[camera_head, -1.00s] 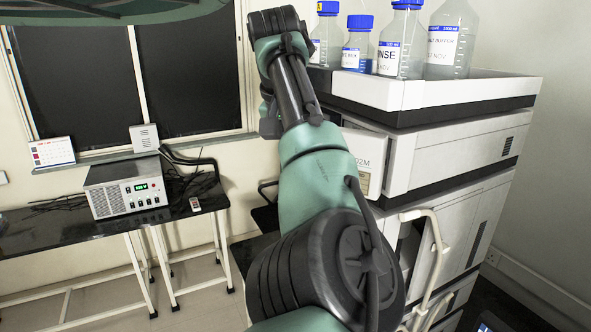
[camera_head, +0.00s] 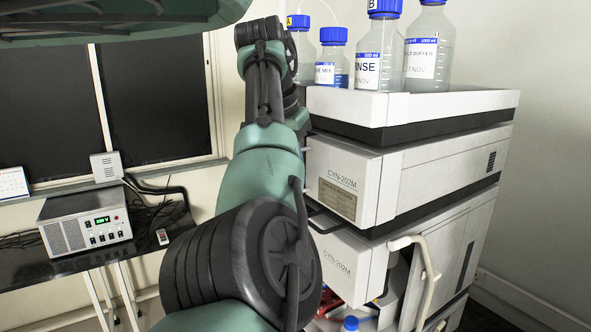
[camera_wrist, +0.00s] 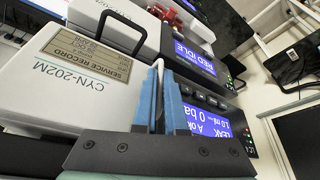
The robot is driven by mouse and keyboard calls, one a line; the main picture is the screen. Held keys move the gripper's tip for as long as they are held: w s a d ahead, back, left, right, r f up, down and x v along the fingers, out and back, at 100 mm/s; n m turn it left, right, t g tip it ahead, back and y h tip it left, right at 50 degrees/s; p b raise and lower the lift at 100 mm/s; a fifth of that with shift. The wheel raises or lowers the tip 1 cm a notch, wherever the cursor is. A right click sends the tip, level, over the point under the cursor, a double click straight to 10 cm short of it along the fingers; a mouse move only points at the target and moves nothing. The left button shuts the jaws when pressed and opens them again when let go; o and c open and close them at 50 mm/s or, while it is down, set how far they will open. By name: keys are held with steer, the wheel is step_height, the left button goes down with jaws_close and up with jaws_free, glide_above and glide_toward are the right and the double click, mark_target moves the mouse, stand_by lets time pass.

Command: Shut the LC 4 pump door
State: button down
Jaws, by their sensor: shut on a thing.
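In the wrist view my gripper (camera_wrist: 164,84) has two blue fingers closed around a thin pale bar (camera_wrist: 158,68), which stands out near a white CYN-202M panel (camera_wrist: 65,85). Whether the bar belongs to the LC 4 pump door cannot be told, as no LC 4 label is readable. A blue display (camera_wrist: 200,122) with "LEAK" text lies just right of the fingers. In the head view my arm hides the gripper. Two stacked white modules marked CYN-202M show there, an upper one (camera_head: 345,182) and a lower one (camera_head: 338,262).
Bottles (camera_head: 380,55) with blue caps stand in a white tray (camera_head: 430,103) on the stack. A cream curved handle (camera_head: 430,285) sticks out low at the stack. A power supply (camera_head: 85,220) sits on a black bench at left. Another module with a display (camera_wrist: 192,62) appears in the wrist view.

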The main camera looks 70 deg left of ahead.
steer(key=shift+w+r, duration=0.1)
steer(key=shift+r, duration=0.05)
steer(key=c, duration=1)
jaws_free()
steer(key=shift+w+a, duration=0.1)
